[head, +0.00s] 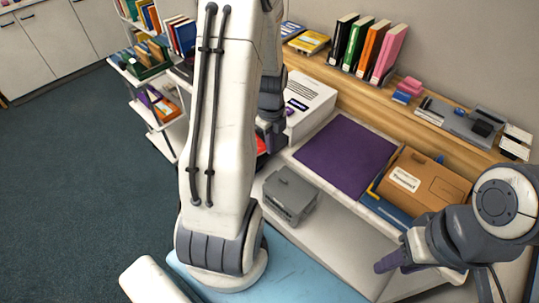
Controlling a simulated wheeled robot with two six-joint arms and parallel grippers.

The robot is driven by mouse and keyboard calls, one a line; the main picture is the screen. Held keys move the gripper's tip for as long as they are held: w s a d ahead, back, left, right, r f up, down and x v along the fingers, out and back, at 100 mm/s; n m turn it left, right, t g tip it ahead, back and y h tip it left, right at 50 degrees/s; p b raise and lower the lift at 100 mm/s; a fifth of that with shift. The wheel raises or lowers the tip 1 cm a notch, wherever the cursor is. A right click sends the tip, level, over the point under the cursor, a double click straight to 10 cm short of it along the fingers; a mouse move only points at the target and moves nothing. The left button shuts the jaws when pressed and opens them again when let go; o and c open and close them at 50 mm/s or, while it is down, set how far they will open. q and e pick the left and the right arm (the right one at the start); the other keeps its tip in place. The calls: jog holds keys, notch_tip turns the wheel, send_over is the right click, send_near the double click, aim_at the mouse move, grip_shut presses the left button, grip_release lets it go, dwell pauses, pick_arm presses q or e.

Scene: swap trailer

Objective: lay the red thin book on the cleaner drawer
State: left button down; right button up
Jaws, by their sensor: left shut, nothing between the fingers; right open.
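A small red patch (262,145), perhaps the red thin book, shows between my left arm and the white machine; most of it is hidden. The white machine (312,92) with a printed label, perhaps the cleaner, stands at the back of the bench. I cannot make out its drawer; my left arm covers that side. My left gripper (272,139) points down beside the machine, close to the red patch, shut and empty. I cannot tell whether it touches the red patch. My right gripper (391,262) is open and empty over the bench's front right.
A purple mat (345,155), a grey box (290,196) and a cardboard box (415,180) are on the bench. Several upright books (372,48) stand on the back ledge. A shelf cart (150,98) stands left. The grey bench surface (335,235) in front is clear.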

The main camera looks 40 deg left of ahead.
pick_arm(q)
jog(key=shift+r, duration=1.3)
